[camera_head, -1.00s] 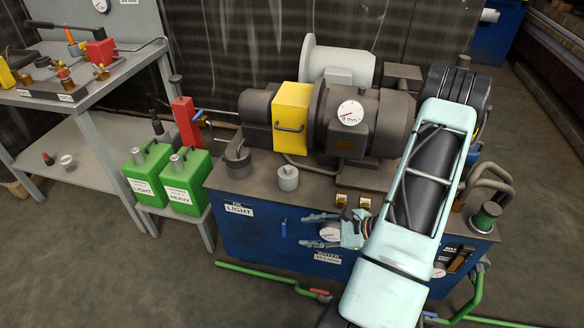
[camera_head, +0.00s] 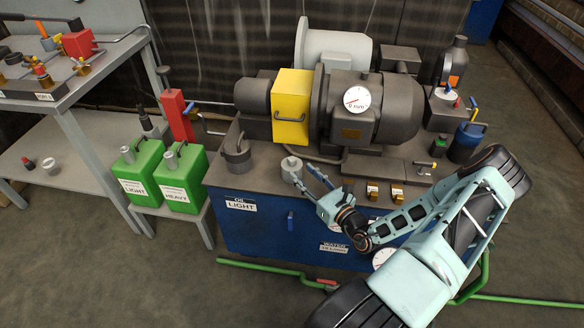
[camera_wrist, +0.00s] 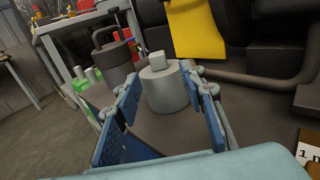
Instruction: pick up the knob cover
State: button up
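What I take to be the knob cover is a light grey cylinder with a small knob on top (camera_head: 291,167). It stands upright on the bench top, left of the motor. It also shows in the wrist view (camera_wrist: 164,92), just beyond and between the fingers. My gripper (camera_head: 303,174) is open, its two fingers reaching toward the cover from the front right. In the wrist view, blue pads line the inside of both fingers, and nothing is held between them. Whether a finger touches the cover I cannot tell.
A dark pot with a handle (camera_head: 237,158) stands left of the cover. The yellow box (camera_head: 291,97) and the motor with a gauge (camera_head: 362,113) rise behind it. Small brass blocks (camera_head: 372,190) line the front edge. Green cans (camera_head: 183,181) stand at left.

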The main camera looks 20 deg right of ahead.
aim_at(294, 163)
jog(key=w, duration=0.3)
jog(key=w+a+b, duration=0.1)
jog(key=w, duration=0.1)
jog(key=shift+w+r, duration=0.15)
jog(key=shift+r, duration=0.25)
grip_shut()
